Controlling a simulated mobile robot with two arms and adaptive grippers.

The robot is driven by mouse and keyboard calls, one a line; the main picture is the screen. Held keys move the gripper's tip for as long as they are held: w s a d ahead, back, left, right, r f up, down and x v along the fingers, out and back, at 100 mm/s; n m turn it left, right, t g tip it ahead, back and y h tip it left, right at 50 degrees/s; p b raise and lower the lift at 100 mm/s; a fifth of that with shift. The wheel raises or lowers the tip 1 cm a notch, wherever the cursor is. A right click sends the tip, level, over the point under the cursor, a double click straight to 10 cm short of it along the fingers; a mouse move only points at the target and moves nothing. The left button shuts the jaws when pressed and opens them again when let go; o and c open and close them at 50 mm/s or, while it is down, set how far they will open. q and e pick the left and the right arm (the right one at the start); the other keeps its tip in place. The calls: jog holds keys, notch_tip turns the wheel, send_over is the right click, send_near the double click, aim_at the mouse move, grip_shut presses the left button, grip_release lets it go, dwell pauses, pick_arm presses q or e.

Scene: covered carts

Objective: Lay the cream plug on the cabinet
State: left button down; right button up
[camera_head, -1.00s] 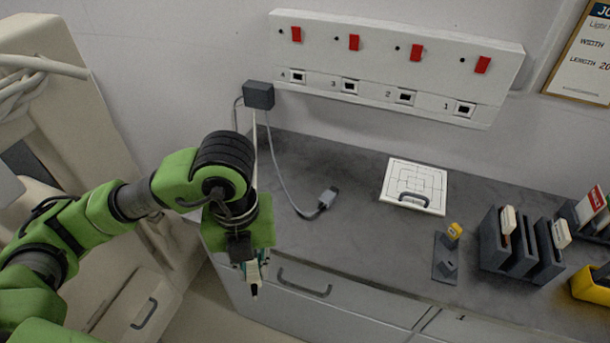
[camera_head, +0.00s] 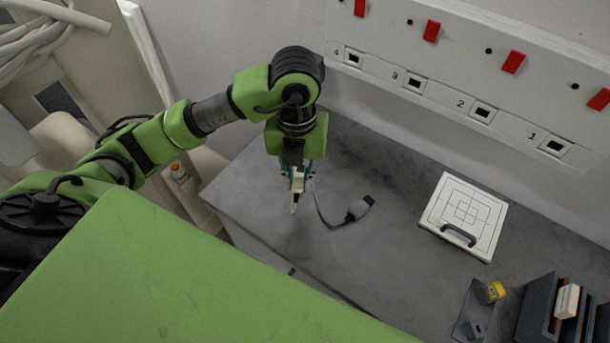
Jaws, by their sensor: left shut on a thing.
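The cabinet (camera_head: 405,285) has a dark grey top along the wall. My left gripper (camera_head: 297,188) points down in front of the left part of the cabinet top. It is shut on a small cream piece, which looks like the cream plug (camera_head: 298,182); the fingers hide much of it. I cannot tell how far it is above the top, or whether it touches. My right gripper is not in view.
A white socket panel (camera_head: 455,85) with red switches is on the wall. A white square board (camera_head: 463,212) with a handle lies on the right of the top. A yellow-topped piece (camera_head: 491,291) and dark racks (camera_head: 545,315) stand front right. The top between grey plug and board is clear.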

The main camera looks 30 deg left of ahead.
aim_at(298, 169)
pick_arm(q)
jog(key=w+a+f, duration=0.1)
jog(key=w, duration=0.1)
jog(key=w+a+f+p, duration=0.1)
jog(key=f, duration=0.1)
jog(key=w+a+f, duration=0.1)
jog(key=w+f, duration=0.1)
jog(key=shift+w+f, duration=0.2)
jog(key=shift+w, duration=0.1)
jog(key=shift+w+a+f+p, duration=0.3)
jog(key=shift+w+f+p, duration=0.25)
jog(key=shift+f, duration=0.25)
notch_tip(298, 169, down, 2)
jog(key=shift+f+p, duration=0.15)
jog(key=shift+p, duration=0.55)
jog(key=shift+f, duration=0.35)
jog(key=shift+f, duration=0.1)
jog(key=shift+f, duration=0.15)
jog(key=c, duration=2)
grip_release()
jog(key=shift+o, duration=0.2)
